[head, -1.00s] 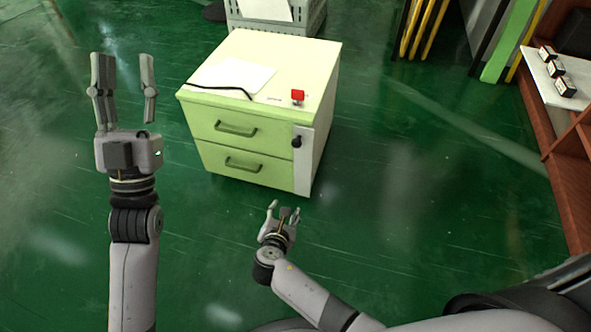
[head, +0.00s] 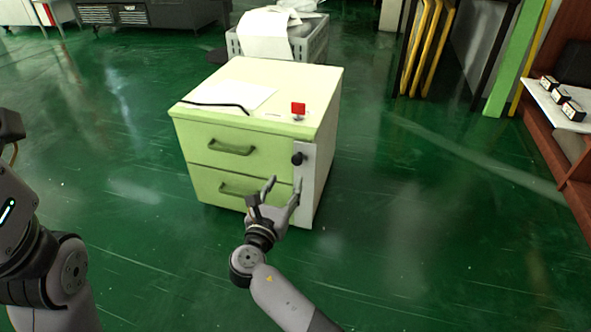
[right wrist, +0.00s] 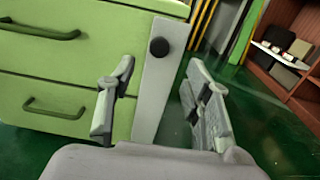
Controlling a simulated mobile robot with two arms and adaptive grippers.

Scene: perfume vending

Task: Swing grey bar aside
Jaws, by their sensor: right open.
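The grey bar (head: 308,184) runs upright along the right side of the green cabinet's front (head: 202,168), with a round black knob (head: 297,158) near its top. In the right wrist view the grey bar (right wrist: 156,95) stands behind and between my fingers, its knob (right wrist: 159,46) above them. My right gripper (head: 284,186) is open and empty, in front of the bar's lower part; it also shows in the right wrist view (right wrist: 160,100). I cannot tell whether a finger touches the bar. Of my left arm only links show at the left edge; its gripper is out of view.
Two drawer handles, an upper one (head: 232,148) and a lower one (head: 240,188), stick out left of the bar. A grey crate (head: 308,42) stands behind. The floor right of the cabinet is clear.

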